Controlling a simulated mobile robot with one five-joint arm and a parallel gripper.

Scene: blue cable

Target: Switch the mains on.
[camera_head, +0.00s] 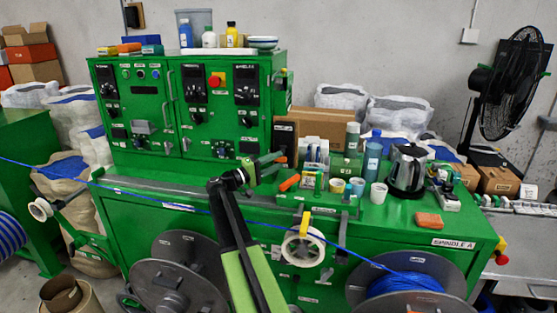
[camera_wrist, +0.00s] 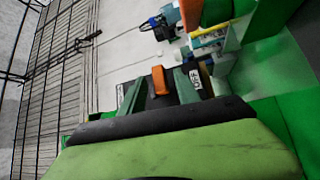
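A red knob on a yellow plate (camera_head: 215,80) sits on the upper front of the green control cabinet (camera_head: 178,110). Its label is too small to read, and I cannot tell if it is the mains switch or how it is set. Another red and yellow control (camera_head: 501,252) is on the bench's right end. My gripper (camera_head: 266,168) is at the cabinet's lower right, in front of it and apart from the red knob. In the wrist view my gripper's two green fingers (camera_wrist: 157,92) stand apart. An orange piece (camera_wrist: 160,80) shows between them, apparently beyond, not gripped.
A blue cable (camera_head: 150,195) runs slantwise across the front to a spool (camera_head: 405,285). Cups, bottles and a kettle (camera_head: 408,170) crowd the bench right of my gripper. Another orange block (camera_head: 429,220) lies near the bench edge. A black fan (camera_head: 505,90) stands at right.

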